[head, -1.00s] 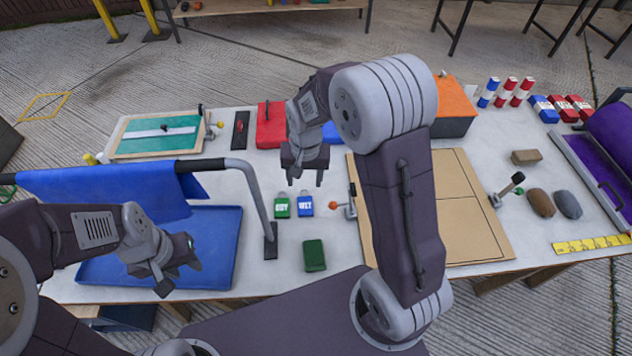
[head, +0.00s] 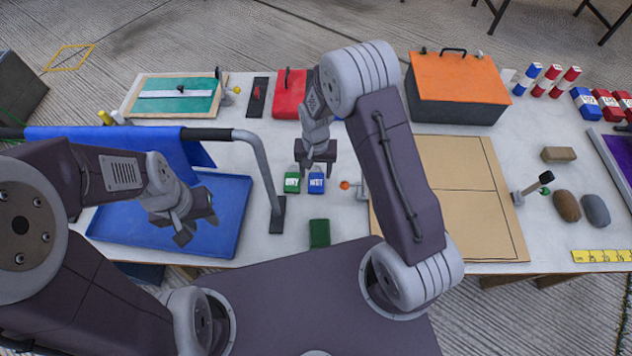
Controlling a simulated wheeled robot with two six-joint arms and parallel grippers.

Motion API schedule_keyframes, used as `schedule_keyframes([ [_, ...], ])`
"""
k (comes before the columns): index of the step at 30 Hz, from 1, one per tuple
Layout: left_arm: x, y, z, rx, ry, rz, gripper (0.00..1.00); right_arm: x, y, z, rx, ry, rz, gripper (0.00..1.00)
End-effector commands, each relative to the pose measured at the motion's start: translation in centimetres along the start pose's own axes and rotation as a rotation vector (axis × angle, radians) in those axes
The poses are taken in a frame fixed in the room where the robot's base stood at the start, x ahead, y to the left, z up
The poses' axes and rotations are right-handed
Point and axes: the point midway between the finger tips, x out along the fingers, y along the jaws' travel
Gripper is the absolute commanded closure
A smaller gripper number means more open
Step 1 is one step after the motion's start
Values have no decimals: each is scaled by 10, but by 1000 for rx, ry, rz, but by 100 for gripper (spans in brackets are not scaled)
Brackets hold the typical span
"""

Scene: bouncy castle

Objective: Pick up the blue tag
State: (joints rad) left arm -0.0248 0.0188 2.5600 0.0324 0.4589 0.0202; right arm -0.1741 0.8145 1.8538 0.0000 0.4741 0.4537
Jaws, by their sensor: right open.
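The blue tag (head: 316,184), with white lettering, lies on the grey table in the middle of the head view. A green tag (head: 292,184) with white lettering lies close to its left. My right gripper (head: 317,171) is open and points down just over the top end of the blue tag. Its fingers look empty, and I cannot tell how high above the tag they are. My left gripper (head: 197,232) is over the blue tray (head: 225,213) at the left. I cannot tell whether its fingers are open or shut.
A dark green block (head: 319,233) lies in front of the tags. A lever with an orange ball (head: 346,185) stands just right of the blue tag. A cardboard-coloured board (head: 465,200) lies to the right.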

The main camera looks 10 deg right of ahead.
Motion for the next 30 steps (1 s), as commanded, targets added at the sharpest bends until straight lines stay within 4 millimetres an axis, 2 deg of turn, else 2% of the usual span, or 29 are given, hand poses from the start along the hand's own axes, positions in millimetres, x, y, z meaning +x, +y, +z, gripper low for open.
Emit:
schedule_keyframes([
  [4, 0, 0, 0, 0, 0, 0, 64, 24, 1, 1, 0, -3, 1, 44],
  [12, 0, 0, 0, 0, 0, 0, 64, 29, 1, 0, 0, 1, -1, 44],
  [17, 0, 0, 0, 0, 0, 0, 64, 29, 1, 0, 0, 1, -1, 88],
  [18, 0, 0, 0, 0, 0, 0, 64, 29, 1, 0, 0, 1, -1, 94],
  [19, 0, 0, 0, 0, 0, 0, 64, 29, 1, 0, 0, 1, -1, 94],
  [20, 0, 0, 0, 0, 0, 0, 64, 29, 1, 0, 0, 1, -1, 100],
  [26, -1, 0, 0, 0, 0, 0, 64, 23, 1, 0, 0, 2, -1, 100],
  [30, -2, 0, 0, 0, 0, 0, 64, -8, 0, -2, 0, 7, -3, 100],
])
